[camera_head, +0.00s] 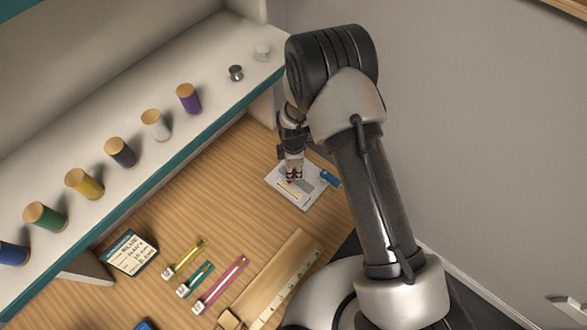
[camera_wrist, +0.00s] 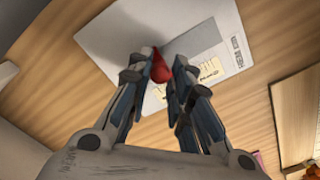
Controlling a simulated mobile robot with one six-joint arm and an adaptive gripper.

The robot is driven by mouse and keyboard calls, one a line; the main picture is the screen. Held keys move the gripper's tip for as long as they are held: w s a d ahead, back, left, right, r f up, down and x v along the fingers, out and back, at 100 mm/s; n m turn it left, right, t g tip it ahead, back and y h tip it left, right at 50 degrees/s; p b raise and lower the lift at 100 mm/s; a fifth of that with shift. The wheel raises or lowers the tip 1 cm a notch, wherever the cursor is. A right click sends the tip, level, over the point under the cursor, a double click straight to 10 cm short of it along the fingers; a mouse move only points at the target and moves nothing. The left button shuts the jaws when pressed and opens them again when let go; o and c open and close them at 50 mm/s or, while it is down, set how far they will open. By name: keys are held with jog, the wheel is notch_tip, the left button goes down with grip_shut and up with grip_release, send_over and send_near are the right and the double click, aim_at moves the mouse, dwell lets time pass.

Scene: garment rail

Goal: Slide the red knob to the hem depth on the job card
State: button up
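The red knob (camera_wrist: 161,70) sits between my gripper's fingertips in the wrist view, close against the left finger. A narrow gap seems to show at the right finger, so I cannot tell whether the fingers grip it. My gripper (camera_head: 293,177) is down at a pale grey plate (camera_head: 302,201), which also shows in the wrist view (camera_wrist: 203,20) with cream labels and small print. Any scale by the knob is hidden or too small to read. The job card (camera_head: 131,254), dark-framed with handwriting, stands at lower left in the head view; its depth figure is not clearly legible.
A blue piece (camera_head: 330,178) lies at the plate's right edge. Yellow (camera_head: 185,258), teal (camera_head: 196,279) and pink (camera_head: 220,285) slim tools and a wooden ruler (camera_head: 284,291) lie on the bench. Several thread spools, including a purple one (camera_head: 189,99), stand on the shelf behind.

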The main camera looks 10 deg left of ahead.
grip_shut()
jog(key=shift+w+a+f+b, duration=0.1)
jog(key=shift+a+b, duration=0.05)
jog(key=shift+b, duration=0.25)
jog(key=o, duration=0.6)
grip_release()
jog(key=shift+c, duration=0.2)
notch_tip(320, 180, up, 12)
dwell(0.6)
